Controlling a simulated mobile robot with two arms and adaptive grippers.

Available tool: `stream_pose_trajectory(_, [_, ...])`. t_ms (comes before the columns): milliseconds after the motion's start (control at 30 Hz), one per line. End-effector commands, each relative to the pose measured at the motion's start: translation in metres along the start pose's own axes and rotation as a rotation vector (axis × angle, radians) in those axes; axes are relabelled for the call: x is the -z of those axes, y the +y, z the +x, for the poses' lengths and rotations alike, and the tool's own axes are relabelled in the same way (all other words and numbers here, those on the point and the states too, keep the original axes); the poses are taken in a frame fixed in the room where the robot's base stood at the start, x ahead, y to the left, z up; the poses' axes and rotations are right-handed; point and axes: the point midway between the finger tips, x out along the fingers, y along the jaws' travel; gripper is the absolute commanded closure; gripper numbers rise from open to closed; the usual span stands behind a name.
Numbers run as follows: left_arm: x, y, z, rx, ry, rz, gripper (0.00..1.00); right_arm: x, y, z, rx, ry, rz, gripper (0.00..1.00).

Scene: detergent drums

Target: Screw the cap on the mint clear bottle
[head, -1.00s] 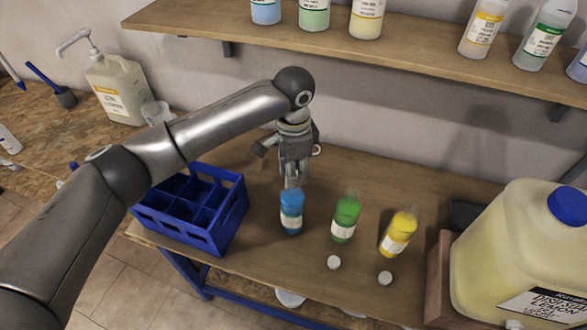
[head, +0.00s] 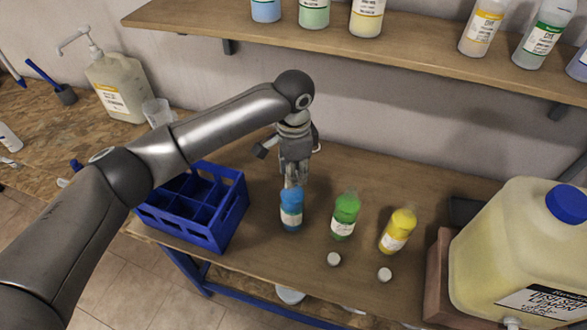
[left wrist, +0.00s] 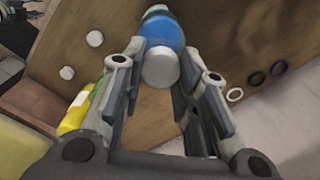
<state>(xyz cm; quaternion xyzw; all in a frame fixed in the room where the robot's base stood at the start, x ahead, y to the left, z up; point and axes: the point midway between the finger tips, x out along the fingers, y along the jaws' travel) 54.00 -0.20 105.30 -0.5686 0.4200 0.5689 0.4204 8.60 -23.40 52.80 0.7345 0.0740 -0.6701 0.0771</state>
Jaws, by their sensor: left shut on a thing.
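Small clear bottles with white labels stand upright on the wooden bench: a blue one (head: 291,211), a green one (head: 344,217) and a yellow one (head: 397,231). I cannot read which label says mint clear. My left gripper (head: 294,183) points down at the top of the blue bottle. In the left wrist view its fingers (left wrist: 160,78) are on either side of a white cap (left wrist: 160,68), shut on it. The cap covers the top of the blue bottle (left wrist: 163,32); whether it is seated on the neck is hidden. My right gripper is not in view.
Two loose white caps (head: 334,259) (head: 385,275) lie in front of the green and yellow bottles. A blue divided crate (head: 228,222) is left of the blue bottle. A large jug (head: 515,250) stands at the right, and a shelf (head: 340,48) with bottles hangs behind.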

Motion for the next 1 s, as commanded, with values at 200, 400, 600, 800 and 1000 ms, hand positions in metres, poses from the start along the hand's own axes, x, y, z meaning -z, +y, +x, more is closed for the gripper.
stream_pose_trajectory(200, [0.0001, 0.0000, 0.0000, 0.000, 0.000, 0.000, 0.78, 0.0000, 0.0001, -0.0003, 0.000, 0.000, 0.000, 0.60])
stream_pose_trajectory(400, [0.0001, 0.0001, 0.0024, 0.000, 0.000, 0.000, 0.78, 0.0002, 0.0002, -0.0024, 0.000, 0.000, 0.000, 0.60])
stream_pose_trajectory(600, [0.0003, 0.0000, 0.0062, -0.001, 0.001, 0.000, 0.78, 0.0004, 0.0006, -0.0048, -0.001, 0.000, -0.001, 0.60])
stream_pose_trajectory(800, [0.0002, -0.0001, 0.0080, 0.000, 0.001, 0.000, 0.78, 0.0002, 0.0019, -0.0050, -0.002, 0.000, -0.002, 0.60])
stream_pose_trajectory(1000, [0.0002, -0.0001, 0.0080, 0.000, 0.000, 0.000, 0.78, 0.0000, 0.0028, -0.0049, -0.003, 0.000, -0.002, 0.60])
